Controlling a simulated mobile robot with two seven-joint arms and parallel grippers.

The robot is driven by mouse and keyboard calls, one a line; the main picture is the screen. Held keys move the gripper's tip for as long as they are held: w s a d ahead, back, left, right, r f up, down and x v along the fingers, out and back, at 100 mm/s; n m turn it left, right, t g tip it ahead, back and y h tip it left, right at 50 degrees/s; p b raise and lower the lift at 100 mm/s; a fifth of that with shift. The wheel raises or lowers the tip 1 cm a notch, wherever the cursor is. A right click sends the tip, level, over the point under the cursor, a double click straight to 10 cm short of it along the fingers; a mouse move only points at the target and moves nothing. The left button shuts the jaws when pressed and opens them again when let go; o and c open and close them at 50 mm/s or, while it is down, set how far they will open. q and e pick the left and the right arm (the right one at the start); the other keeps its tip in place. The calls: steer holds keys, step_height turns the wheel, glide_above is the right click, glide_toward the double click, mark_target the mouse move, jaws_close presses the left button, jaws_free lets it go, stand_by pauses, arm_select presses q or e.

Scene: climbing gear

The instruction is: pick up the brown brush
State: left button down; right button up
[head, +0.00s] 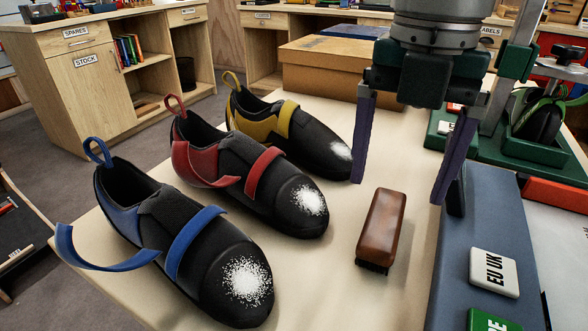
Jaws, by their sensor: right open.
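The brown brush (382,228) lies on the pale table top, bristles down, with a glossy wooden back. It is right of the shoes and left of a blue-grey mat. My right gripper (402,192) comes down from the top of the picture, its two purple fingers wide apart. The brush lies below and between the fingers in the picture, and nothing is held. How high the fingertips are above the table I cannot tell exactly. My left gripper is not in view.
Three black shoes, with blue (205,255), red (245,170) and yellow (295,135) straps and white powder on the toes, stand left of the brush. A cardboard box (325,72) lies behind. A green stand (470,155) is at right.

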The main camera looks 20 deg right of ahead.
mark_target(384, 223)
step_height(384, 223, down, 8)
steer(key=shift+f+b, duration=0.1)
steer(key=shift+b, duration=1)
steer(key=shift+c, duration=0.3)
jaws_close()
